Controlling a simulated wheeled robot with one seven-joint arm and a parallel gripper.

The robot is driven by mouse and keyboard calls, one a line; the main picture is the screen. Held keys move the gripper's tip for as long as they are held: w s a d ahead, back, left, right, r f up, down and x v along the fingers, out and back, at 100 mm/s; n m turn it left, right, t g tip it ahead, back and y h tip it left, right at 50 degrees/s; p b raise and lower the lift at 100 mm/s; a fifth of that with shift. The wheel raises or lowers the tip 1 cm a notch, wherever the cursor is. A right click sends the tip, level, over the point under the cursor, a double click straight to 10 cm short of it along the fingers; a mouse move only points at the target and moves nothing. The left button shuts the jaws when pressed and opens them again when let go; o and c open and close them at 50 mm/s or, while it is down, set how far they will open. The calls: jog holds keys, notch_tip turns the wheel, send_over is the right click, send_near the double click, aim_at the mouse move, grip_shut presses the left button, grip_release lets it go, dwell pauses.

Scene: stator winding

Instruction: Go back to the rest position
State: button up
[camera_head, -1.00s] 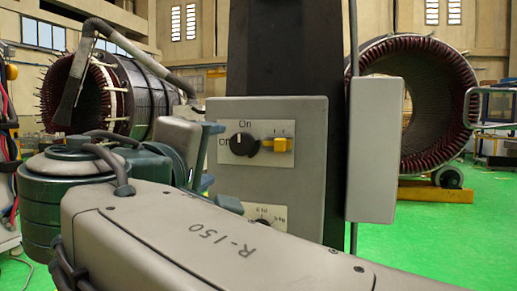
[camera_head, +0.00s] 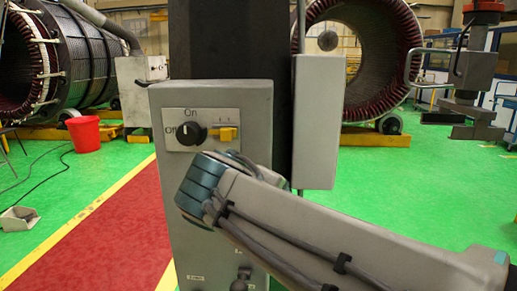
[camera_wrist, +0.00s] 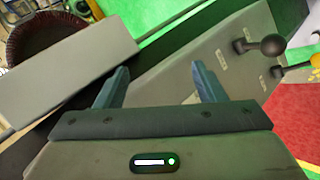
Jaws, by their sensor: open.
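My gripper (camera_wrist: 160,78) shows in the wrist view with its two blue-grey fingers apart and nothing between them. In the head view my grey arm crosses the lower right, and the gripper itself cannot be made out. A grey control box (camera_head: 215,105) stands behind the arm, with a black On/Off knob (camera_head: 190,133) and a yellow switch (camera_head: 228,133). The fingers look apart from the box.
A narrow grey box (camera_head: 318,120) is on the dark column (camera_head: 222,40). Large stators (camera_head: 95,65) stand left and right (camera_head: 345,75) behind. A red bucket (camera_head: 84,134) stands on the green floor. A red walkway (camera_head: 110,245) with yellow edges is clear.

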jog(key=s+d+f+m+g+y+p, duration=0.4)
jog(key=s+d+f+m+g+p, duration=0.2)
jog(key=s+d+m+p, duration=0.4)
jog(key=s+d+f+p, duration=0.1)
jog(key=d, duration=0.2)
jog(key=shift+f+g, duration=0.15)
jog(key=shift+g, duration=0.25)
